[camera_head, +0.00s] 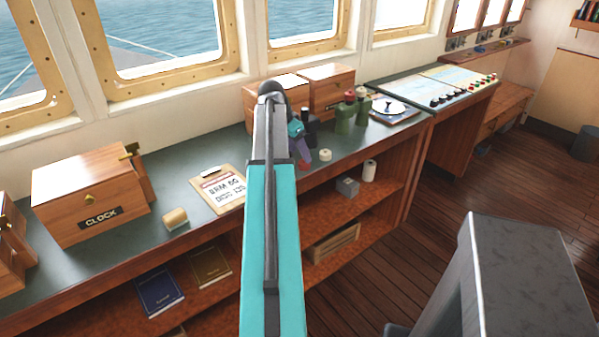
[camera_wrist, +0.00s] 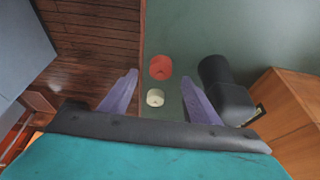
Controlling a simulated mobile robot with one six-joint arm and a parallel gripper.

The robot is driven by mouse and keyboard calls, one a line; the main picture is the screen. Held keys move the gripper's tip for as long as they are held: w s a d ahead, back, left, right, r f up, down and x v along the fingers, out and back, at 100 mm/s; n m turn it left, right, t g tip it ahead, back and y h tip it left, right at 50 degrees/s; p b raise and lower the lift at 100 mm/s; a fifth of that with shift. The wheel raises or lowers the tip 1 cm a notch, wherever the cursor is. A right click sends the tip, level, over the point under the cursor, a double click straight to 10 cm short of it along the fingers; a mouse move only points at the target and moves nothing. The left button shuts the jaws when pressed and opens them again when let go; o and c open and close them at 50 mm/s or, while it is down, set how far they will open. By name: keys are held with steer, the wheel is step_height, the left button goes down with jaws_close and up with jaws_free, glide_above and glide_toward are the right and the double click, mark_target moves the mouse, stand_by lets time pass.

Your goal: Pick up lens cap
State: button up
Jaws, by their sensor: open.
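Two small round pieces lie on the green counter, and I cannot tell for sure which is the lens cap. One is a flat red disc (camera_wrist: 160,67), mostly hidden behind my gripper in the head view (camera_head: 303,166). The other is a cream round piece (camera_wrist: 155,97), which also shows in the head view (camera_head: 325,155). My gripper (camera_wrist: 159,80) has its two purple fingers spread and empty. In the wrist view both pieces appear between the fingers, below them on the counter. In the head view my gripper (camera_head: 302,150) hangs over the counter's front part.
A black cylindrical object (camera_wrist: 226,92) stands close beside the right finger. Green bottles (camera_head: 346,112), wooden boxes (camera_head: 330,88) and a clipboard (camera_head: 219,188) are on the counter. A clock box (camera_head: 90,195) is at left. The shelf below holds books (camera_head: 160,289) and a crate (camera_head: 333,243).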

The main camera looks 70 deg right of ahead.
mark_target(302, 160)
steer(key=shift+f, duration=0.15)
steer(key=shift+p+x, duration=0.8)
steer(key=shift+x, duration=1.65)
steer(key=shift+w, duration=0.2)
steer(key=c, duration=1.1)
